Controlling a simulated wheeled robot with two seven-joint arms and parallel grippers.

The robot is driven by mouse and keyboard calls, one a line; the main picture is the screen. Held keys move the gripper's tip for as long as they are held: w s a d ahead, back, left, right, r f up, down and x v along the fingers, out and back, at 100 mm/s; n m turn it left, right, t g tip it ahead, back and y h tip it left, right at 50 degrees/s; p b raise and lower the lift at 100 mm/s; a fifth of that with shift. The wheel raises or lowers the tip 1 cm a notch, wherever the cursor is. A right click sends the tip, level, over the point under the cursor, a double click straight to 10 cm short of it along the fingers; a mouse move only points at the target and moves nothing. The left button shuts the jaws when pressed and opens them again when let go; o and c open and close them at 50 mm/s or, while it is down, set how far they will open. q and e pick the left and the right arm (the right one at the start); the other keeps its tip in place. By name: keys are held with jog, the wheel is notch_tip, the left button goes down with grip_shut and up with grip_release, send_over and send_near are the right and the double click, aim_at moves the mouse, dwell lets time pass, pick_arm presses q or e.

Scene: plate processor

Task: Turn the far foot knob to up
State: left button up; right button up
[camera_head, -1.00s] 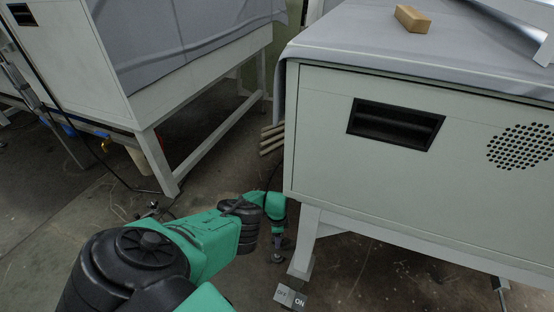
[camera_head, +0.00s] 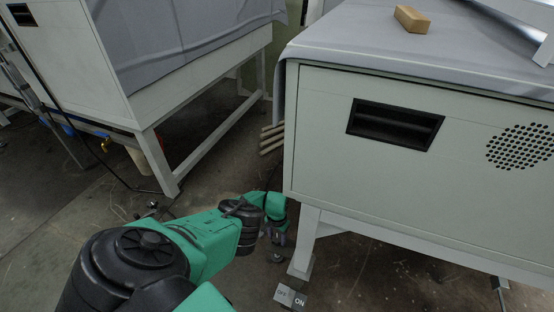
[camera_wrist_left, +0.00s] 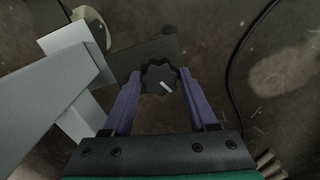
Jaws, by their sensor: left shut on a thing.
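The far foot knob (camera_wrist_left: 155,74) is dark with a scalloped edge. In the left wrist view its white mark slants toward the lower right. In the head view the knob (camera_head: 277,258) shows low beside the machine's leg. My left gripper (camera_wrist_left: 161,80) is shut on it, with one purple finger on each side. In the head view the left gripper (camera_head: 277,240) points down at the knob, partly hidden by my green arm. My right gripper is not in view.
The white machine leg (camera_head: 305,245) stands close to the right of the gripper. An OFF/ON foot switch (camera_head: 290,297) is on the floor nearby. A black cable (camera_wrist_left: 235,65) lies to the right in the wrist view. Brown rods (camera_head: 272,138) lie behind the machine corner.

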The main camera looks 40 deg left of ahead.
pick_arm(q)
jog(key=shift+n, duration=0.8)
jog(key=o, duration=1.4)
jog(key=shift+c, duration=0.2)
